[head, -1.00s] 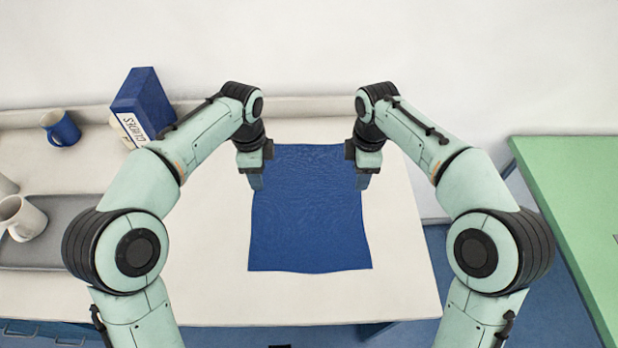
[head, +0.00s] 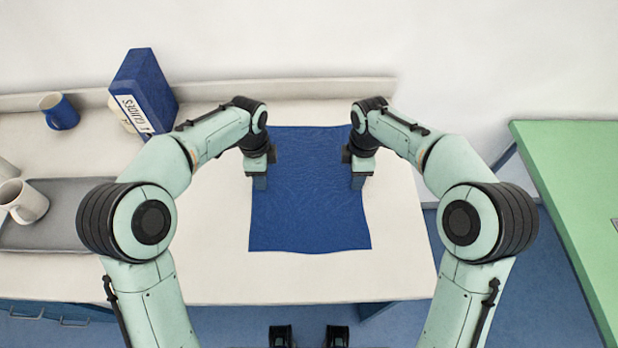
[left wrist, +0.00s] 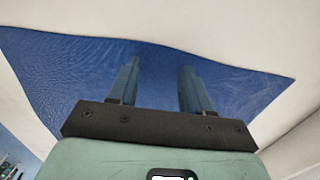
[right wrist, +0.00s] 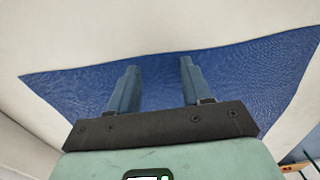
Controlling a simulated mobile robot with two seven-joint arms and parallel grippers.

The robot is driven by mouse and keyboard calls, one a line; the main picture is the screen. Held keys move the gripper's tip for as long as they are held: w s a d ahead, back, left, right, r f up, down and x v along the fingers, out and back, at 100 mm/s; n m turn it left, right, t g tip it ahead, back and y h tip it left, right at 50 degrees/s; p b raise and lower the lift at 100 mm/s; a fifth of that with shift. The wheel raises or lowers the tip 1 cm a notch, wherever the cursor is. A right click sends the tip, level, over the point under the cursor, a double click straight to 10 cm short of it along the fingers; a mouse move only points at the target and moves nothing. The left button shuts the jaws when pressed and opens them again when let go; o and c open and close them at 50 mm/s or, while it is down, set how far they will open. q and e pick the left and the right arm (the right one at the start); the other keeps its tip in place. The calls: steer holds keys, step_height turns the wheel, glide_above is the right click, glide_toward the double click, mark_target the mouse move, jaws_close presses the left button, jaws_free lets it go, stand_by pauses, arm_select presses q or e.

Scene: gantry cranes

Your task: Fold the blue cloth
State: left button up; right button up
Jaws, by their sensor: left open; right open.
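The blue cloth (head: 308,205) lies spread flat and unfolded on the white table, a rough rectangle with slightly wavy edges. My left gripper (head: 260,182) is over the cloth's left edge, toward its far half. My right gripper (head: 357,181) is over its right edge at about the same depth. In the left wrist view the two fingers (left wrist: 160,75) are apart with only cloth behind them. In the right wrist view the fingers (right wrist: 160,72) are also apart and empty over the cloth. The cloth's far corners are partly hidden by my arms.
A blue box file (head: 146,85) stands at the back left by a blue mug (head: 59,111). A grey tray (head: 70,232) with a white mug (head: 22,201) is at left. A green table (head: 580,190) is at right. The white table (head: 310,285) is bare before the cloth.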

arm_select(q)
steer(key=shift+f, duration=0.25)
steer(key=shift+c, duration=0.2)
arm_select(e)
steer(key=shift+f, duration=0.2)
steer(key=shift+c, duration=0.2)
arm_select(q)
steer(key=shift+s+r, duration=0.1)
steer(key=c, duration=0.5)
arm_select(e)
steer(key=shift+s+r, duration=0.1)
steer(key=c, duration=0.5)
arm_select(q)
jaws_close()
arm_select(e)
jaws_close()
